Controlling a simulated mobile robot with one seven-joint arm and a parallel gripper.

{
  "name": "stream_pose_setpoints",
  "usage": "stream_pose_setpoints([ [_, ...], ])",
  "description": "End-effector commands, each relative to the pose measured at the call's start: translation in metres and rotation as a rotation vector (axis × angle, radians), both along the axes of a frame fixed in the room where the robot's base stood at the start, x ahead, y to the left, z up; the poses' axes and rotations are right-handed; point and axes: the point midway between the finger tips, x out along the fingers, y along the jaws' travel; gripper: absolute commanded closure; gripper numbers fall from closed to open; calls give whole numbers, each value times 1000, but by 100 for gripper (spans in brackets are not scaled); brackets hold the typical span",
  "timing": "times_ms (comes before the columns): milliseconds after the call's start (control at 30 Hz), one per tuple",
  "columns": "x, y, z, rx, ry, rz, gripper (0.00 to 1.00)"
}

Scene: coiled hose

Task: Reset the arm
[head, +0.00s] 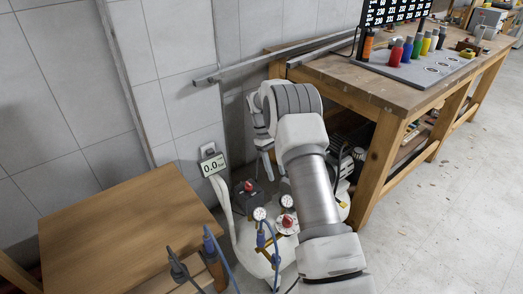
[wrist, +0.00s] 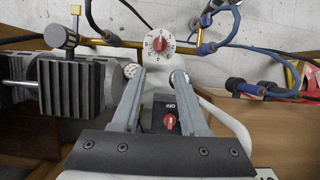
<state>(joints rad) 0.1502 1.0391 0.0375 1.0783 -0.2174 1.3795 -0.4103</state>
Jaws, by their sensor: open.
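My gripper (wrist: 158,74) is open and empty, its two grey fingers spread. Between them in the wrist view is a black switch box (wrist: 159,123) marked OFF, with a red knob. The fingers look apart from the knob, though depth is hard to judge. The arm hides part of the compressor.
A red regulator dial (head: 287,221), small gauges and blue hoses (head: 275,247) rise from the compressor. A wooden table (head: 120,230) is left; a workbench (head: 400,92) with colored bottles is right. Open floor lies at right.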

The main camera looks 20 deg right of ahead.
Motion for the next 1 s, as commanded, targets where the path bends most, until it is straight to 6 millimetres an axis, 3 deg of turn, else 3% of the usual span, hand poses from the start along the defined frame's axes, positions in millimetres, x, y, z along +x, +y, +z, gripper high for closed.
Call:
stream_pose_setpoints([
  [167,0,1,6,-1,-8,-2,56],
  [267,-1,5,25,-3,-34,-8,56],
  [567,-27,29,124,-8,-192,-53,56],
  [800,-68,49,192,-2,-322,-99,56],
  [1000,-112,65,236,11,-429,-139,56],
])
